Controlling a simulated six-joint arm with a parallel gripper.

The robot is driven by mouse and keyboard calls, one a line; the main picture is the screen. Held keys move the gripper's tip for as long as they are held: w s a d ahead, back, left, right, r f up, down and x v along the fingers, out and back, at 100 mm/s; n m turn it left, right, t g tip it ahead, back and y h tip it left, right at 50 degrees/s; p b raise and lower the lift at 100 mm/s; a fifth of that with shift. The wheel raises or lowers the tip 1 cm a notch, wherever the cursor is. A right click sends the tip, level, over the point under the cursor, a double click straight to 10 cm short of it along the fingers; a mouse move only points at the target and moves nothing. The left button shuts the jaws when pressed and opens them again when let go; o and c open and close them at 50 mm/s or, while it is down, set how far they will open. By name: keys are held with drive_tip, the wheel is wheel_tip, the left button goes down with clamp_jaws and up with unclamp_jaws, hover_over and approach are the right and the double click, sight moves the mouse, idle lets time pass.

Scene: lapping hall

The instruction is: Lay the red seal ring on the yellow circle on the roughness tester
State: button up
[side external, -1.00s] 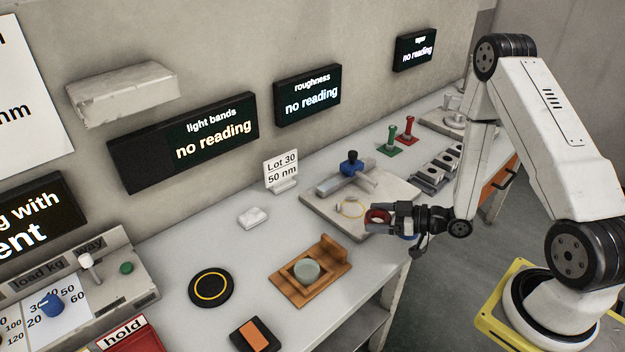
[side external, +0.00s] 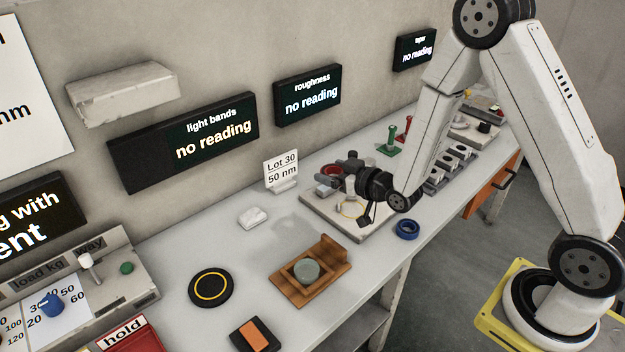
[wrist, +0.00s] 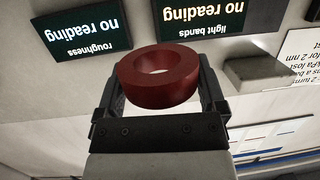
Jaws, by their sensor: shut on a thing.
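The red seal ring (wrist: 157,92) is held between the two fingers of my gripper (side external: 342,174), and the wrist view shows it clear of any surface. My gripper is above the back left part of the roughness tester's pale plate (side external: 378,229). The yellow circle (side external: 352,211) lies on that plate, below and a little right of my gripper, partly covered by the wrist. The tester's upper parts are mostly hidden behind my gripper.
A blue ring (side external: 407,229) lies on the bench at the plate's right corner. A wooden fixture (side external: 331,262) with a grey-green disc stands in front of the plate. The roughness display (side external: 308,95) reads "no reading".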

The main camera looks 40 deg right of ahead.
drive_tip(key=shift+w+a+r+m+h, duration=0.2)
drive_tip(key=shift+a+r+h, duration=0.15)
drive_tip(key=shift+r, duration=0.15)
drive_tip(key=shift+w+a+r+m+h, duration=0.2)
drive_tip(key=shift+a+r+h, duration=0.15)
drive_tip(key=shift+r, duration=0.15)
drive_tip(key=shift+s+d+f, duration=0.1)
drive_tip(key=shift+s+d+f+n+y, duration=0.2)
drive_tip(key=shift+d+f+n+y, duration=0.1)
drive_tip(key=shift+d+f+y, duration=0.25)
drive_tip(key=s+d+f+n+g+y, duration=0.2)
drive_tip(key=s+d+f+n+y, duration=0.2)
drive_tip(key=s+f, duration=0.6)
drive_tip(key=shift+s+f+n+g+y, duration=0.25)
drive_tip(key=shift+s+n+g+y, duration=0.15)
drive_tip(key=shift+s+n+y, duration=1.05)
drive_tip(key=shift+s+f+m+y, duration=0.1)
drive_tip(key=shift+s+m+y, duration=0.05)
drive_tip(key=shift+m+y, duration=0.25)
drive_tip(key=shift+f, duration=2.8)
